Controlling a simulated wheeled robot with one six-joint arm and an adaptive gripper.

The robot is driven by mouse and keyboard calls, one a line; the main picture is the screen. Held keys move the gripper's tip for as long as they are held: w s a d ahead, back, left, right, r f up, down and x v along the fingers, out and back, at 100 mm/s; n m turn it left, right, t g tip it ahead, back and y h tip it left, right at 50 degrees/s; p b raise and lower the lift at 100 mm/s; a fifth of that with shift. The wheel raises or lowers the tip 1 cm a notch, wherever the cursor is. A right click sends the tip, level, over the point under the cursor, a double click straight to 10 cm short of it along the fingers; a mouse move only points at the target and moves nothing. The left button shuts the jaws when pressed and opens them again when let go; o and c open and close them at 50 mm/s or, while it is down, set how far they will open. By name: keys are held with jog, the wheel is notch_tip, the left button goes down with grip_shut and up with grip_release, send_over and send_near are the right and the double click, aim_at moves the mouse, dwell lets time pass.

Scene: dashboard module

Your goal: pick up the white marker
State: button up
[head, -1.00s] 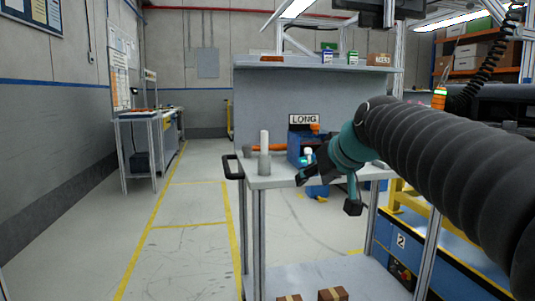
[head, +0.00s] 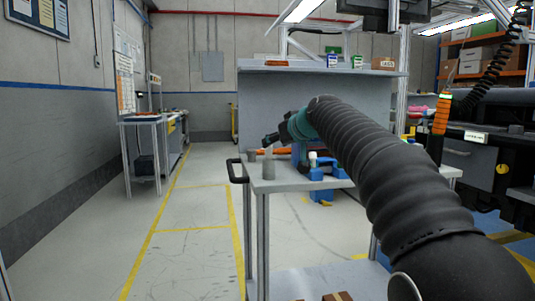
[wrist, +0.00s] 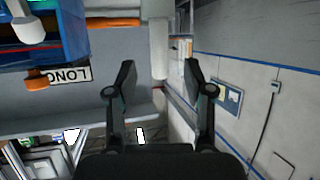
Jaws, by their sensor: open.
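The white marker (wrist: 159,48) appears upright between the fingertips in the wrist view, which is upside down. In the head view its upper part is largely masked by my gripper. Its grey holder (head: 268,170) stands near the left end of the grey table. My gripper (wrist: 159,66) is open, with one finger on each side of the marker in the picture. I cannot tell whether the marker is inside the jaws or a little beyond the tips. In the head view my gripper (head: 270,138) is at the height of the marker's top.
A blue bin (wrist: 72,28) with the LONG sign (wrist: 70,75) stands to the right of the holder in the head view. An orange-handled tool (wrist: 112,21) lies behind the holder.

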aim_at(269, 157)
jog(key=shift+p+x, duration=0.45)
jog(key=shift+x, duration=2.55)
jog(key=shift+s+d, duration=0.1)
grip_shut()
